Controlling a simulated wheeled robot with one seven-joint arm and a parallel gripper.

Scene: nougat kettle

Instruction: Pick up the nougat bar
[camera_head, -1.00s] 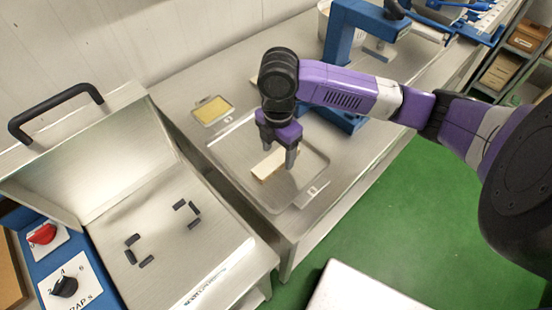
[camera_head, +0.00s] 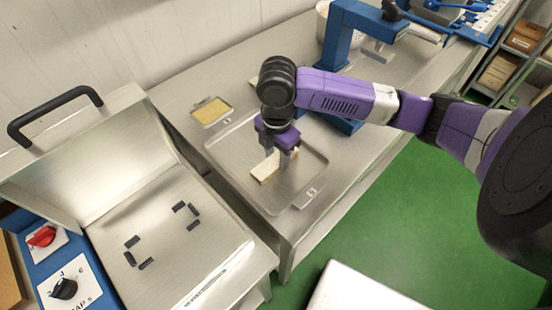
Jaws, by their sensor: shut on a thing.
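The nougat bar (camera_head: 264,171) is a pale cream block lying on the metal tray (camera_head: 240,182) on the steel bench. My gripper (camera_head: 278,160) points down over the tray, its fingers closed on the bar near the bar's right part. The fingers and the gripper body hide some of the bar. The bar looks to be at tray level; I cannot tell whether it is clear of the surface.
A steel machine with a raised lid (camera_head: 100,150) and a black handle (camera_head: 55,115) stands at left. A small tray with a yellowish slab (camera_head: 211,111) lies behind. A blue press frame (camera_head: 348,35) stands at the back. Green floor (camera_head: 400,230) is free at right.

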